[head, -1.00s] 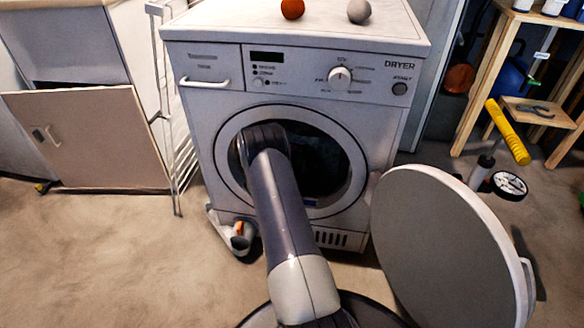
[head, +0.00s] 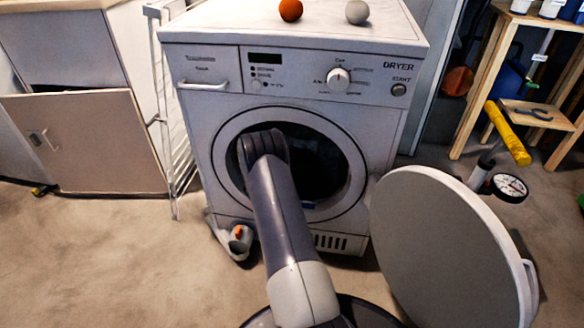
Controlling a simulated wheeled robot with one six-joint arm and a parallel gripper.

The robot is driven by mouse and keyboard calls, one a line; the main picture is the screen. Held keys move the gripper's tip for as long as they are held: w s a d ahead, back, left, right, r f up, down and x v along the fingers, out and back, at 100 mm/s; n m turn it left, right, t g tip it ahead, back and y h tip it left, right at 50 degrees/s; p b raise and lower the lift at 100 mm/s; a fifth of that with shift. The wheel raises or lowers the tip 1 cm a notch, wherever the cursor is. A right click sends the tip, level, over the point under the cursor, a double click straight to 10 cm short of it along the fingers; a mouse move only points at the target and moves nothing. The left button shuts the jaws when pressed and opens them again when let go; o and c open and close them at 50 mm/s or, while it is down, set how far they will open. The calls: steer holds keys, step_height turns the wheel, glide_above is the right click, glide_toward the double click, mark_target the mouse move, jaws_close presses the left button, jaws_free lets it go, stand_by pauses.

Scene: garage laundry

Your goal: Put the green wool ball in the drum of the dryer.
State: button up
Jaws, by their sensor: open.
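The white dryer (head: 200,130) stands in the middle of the head view, its round door (head: 445,250) swung wide open to the right. The drum opening (head: 325,165) is dark inside, and my arm covers its left part. I cannot make out what lies in the drum. The green wool ball does not show clearly. My arm rises from the bottom, its bend in front of the opening's left side. My gripper's fingers are not visible. A small grey-white piece with an orange spot (head: 238,240) shows low at the dryer's left foot; I cannot tell whether it is part of my arm.
An orange ball (head: 291,10) and a grey-white ball (head: 357,11) sit on the dryer. A folded drying rack (head: 176,160) and a cabinet (head: 85,145) stand left. A yellow-handled pump (head: 508,133) and a wooden shelf (head: 482,85) are at right.

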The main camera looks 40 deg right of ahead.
steer(key=p+v, duration=0.4)
steer(key=v, duration=0.6)
steer(key=shift+s+a+r, duration=0.15)
steer(key=shift+a, duration=0.25)
steer(key=b+x, duration=0.4)
steer(key=x, duration=0.7)
steer(key=r+p, duration=0.1)
steer(key=s+a+r+p, duration=0.1)
steer(key=a+r+p, duration=0.1)
steer(key=shift+s+r+p, duration=0.3)
steer(key=shift+p, duration=0.1)
